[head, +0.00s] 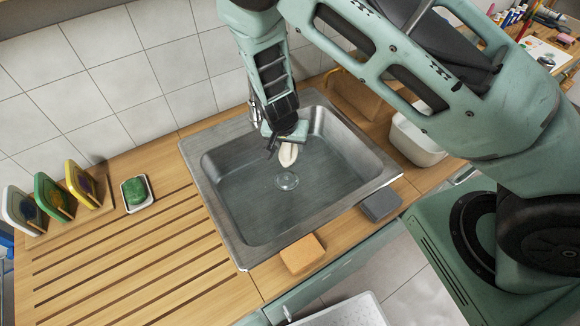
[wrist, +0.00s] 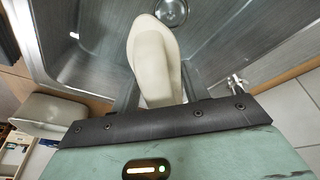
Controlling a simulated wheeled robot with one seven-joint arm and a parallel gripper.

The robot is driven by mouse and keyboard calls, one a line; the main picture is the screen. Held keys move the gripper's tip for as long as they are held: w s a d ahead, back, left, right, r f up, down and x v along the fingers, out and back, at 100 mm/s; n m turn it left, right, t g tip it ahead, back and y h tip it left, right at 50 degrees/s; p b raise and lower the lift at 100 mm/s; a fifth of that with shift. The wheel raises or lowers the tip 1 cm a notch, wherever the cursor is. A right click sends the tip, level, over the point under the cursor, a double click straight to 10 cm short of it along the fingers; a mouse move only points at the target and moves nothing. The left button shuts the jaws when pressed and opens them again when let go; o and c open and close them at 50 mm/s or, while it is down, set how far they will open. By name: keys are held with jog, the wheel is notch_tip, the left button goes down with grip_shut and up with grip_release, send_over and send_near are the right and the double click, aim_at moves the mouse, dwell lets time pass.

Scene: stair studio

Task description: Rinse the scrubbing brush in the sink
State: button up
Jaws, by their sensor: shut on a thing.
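The sink (head: 235,220) is a steel basin set in a wooden counter, with a round drain (head: 287,181) in its floor. My gripper (head: 287,143) is over the basin, shut on a cream-coloured thing that I take to be the scrubbing brush (head: 288,155). In the wrist view the brush (wrist: 150,50) shows as a smooth, pale, rounded body between the two fingers, pointing toward the drain (wrist: 171,11). Its bristles do not show. The tap is mostly hidden behind my arm, and I see no clear stream of water.
An orange sponge (head: 302,253) and a grey block (head: 381,205) lie at the front edge. A white tub (head: 416,140) stands right.

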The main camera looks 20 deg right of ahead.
dwell(0.4)
jog(key=shift+r+p, duration=1.5)
jog(key=shift+r, duration=0.55)
jog(key=shift+f, duration=0.1)
jog(key=s+d+f+n+b, duration=0.3)
jog(key=d+f+b, duration=0.3)
jog(key=b, duration=0.1)
jog(key=s+d+f+n+y+b, duration=0.1)
jog(key=s+d+f+n+b, duration=0.2)
jog(key=d+f+b, duration=0.3)
jog(key=shift+d+f+n+t+y+b, duration=0.15)
jog(key=shift+d+n+t+y+b, duration=0.2)
jog(key=shift+b, duration=0.65)
